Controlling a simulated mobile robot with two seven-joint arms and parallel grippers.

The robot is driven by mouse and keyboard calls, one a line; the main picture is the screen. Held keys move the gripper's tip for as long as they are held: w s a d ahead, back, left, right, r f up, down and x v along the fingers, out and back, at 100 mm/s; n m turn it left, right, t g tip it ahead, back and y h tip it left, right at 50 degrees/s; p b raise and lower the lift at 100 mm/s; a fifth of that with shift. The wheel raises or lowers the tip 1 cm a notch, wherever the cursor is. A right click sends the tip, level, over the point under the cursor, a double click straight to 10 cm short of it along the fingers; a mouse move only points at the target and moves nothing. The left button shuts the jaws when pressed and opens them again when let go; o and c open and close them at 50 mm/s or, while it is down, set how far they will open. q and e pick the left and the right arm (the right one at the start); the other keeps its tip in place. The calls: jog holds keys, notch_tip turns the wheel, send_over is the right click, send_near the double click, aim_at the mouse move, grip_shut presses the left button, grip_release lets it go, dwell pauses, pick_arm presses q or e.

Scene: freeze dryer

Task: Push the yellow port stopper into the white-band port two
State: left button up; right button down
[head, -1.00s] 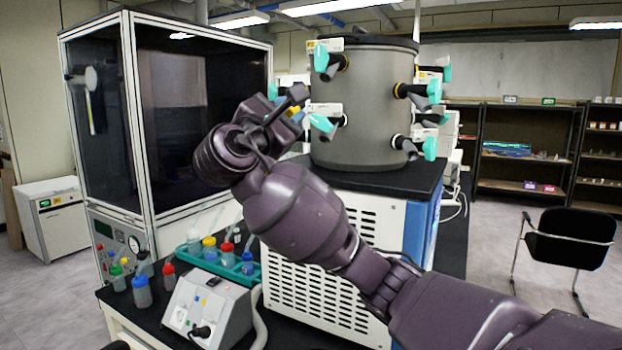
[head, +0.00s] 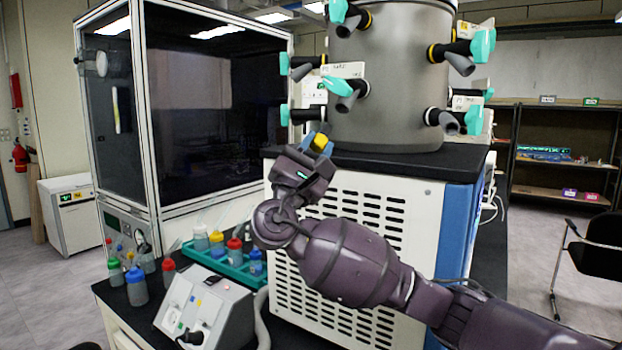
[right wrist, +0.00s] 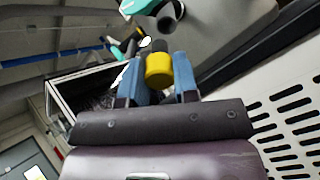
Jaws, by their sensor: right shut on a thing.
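The yellow stopper (head: 320,143) is held in my right gripper (head: 314,146). In the right wrist view, the stopper (right wrist: 159,69) sits between the two blue finger pads, its dark end pointing away. The gripper is in front of the grey drum's lower left edge, below the front left port (head: 350,88). The stopper is apart from that port. This port has a pale band, a teal handle and a grey outlet. Its label (head: 343,70) is too small to read surely. Another lower port (head: 440,118) sits at the right. My left gripper is out of view.
The grey drum (head: 390,110) stands on a black-topped white cabinet (head: 350,215) with vents. Other teal-handled ports (head: 470,48) stick out around it. A glass-fronted cabinet (head: 215,110) stands left. Capped bottles in a teal rack (head: 225,265) and a small white device (head: 205,310) are below.

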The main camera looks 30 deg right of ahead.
aim_at(329, 132)
jog(key=shift+w+d+f, duration=0.4)
jog(key=shift+d+f, duration=0.05)
jog(key=shift+f, duration=0.2)
jog(key=shift+b+x, duration=0.35)
jog(key=shift+x, duration=1.25)
jog(key=shift+p+x, duration=0.3)
jog(key=shift+x, duration=0.45)
jog(key=shift+w+d+r, duration=0.1)
jog(key=shift+d+r, duration=0.05)
jog(key=shift+r, duration=0.05)
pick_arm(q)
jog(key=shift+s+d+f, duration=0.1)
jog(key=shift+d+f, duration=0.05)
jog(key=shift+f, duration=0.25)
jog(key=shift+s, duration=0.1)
pick_arm(e)
jog(key=shift+d, duration=0.1)
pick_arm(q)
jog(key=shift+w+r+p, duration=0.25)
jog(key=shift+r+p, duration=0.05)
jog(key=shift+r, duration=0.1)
pick_arm(e)
jog(key=shift+r, duration=0.1)
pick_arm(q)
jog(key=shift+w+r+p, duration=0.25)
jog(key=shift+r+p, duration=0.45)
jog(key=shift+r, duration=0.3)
pick_arm(e)
jog(key=shift+x, duration=1.75)
